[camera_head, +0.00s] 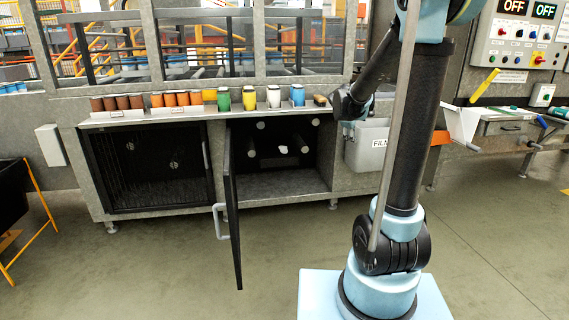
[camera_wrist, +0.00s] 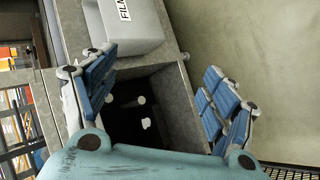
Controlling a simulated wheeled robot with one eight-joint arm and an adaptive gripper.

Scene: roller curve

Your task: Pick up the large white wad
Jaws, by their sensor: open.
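A small irregular white wad (camera_head: 283,149) shows inside the dark open cabinet (camera_head: 285,187), near the back. It also shows in the wrist view as a white lump (camera_wrist: 146,123) in the dark opening. Pale round spots lie near it, and I cannot tell their depth. My gripper (camera_wrist: 160,62) is open and empty, its blue-padded fingers spread on either side of the cabinet opening in the wrist view. The wad is apart from the fingers, deeper inside. In the head view the end of my arm is by the cabinet's upper right, with its fingers not clear.
The cabinet door (camera_head: 233,210) stands open toward the front, with a pale handle (camera_head: 221,221). A grey bin marked FILM (camera_head: 367,146) hangs right of the opening. Several coloured cans and jars (camera_head: 249,98) line the ledge above.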

